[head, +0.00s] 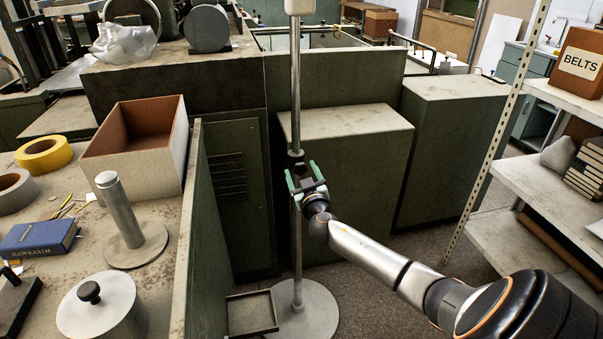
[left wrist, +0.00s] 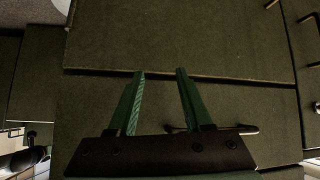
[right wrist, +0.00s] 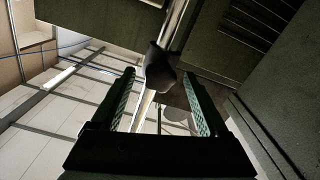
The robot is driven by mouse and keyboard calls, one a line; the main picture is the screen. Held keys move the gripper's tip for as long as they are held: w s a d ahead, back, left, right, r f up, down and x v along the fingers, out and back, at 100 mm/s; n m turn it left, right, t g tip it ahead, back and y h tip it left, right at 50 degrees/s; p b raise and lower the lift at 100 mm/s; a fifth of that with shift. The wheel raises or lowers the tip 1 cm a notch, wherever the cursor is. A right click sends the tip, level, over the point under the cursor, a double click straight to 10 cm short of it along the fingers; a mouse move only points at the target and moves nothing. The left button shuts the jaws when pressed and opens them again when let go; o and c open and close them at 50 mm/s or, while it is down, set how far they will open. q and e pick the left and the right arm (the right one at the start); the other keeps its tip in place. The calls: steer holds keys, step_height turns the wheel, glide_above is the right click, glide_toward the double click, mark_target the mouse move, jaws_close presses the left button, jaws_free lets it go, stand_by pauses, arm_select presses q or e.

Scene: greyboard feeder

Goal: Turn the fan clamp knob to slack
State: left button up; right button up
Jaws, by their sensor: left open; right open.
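The fan's metal pole (head: 296,90) stands upright on a round base (head: 318,305). A dark clamp (head: 296,154) sits around the pole, just above my right gripper (head: 303,170). In the right wrist view the dark clamp knob (right wrist: 161,68) shows between the fingertips of my open right gripper (right wrist: 159,74), with the pole running up behind it. I see no contact; the exact gap is unclear. My left gripper (left wrist: 160,72) is open and empty, facing a green cabinet face (left wrist: 200,40). It does not show in the head view.
Green cabinets (head: 345,180) stand close behind the pole. A bench (head: 180,285) with a box (head: 160,165), a post and a lidded pot is at the left. A metal shelf (head: 545,185) is at the right. A small tray (head: 250,314) lies beside the base.

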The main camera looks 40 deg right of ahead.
steer(key=shift+c, duration=0.3)
jaws_close()
stand_by(0.4)
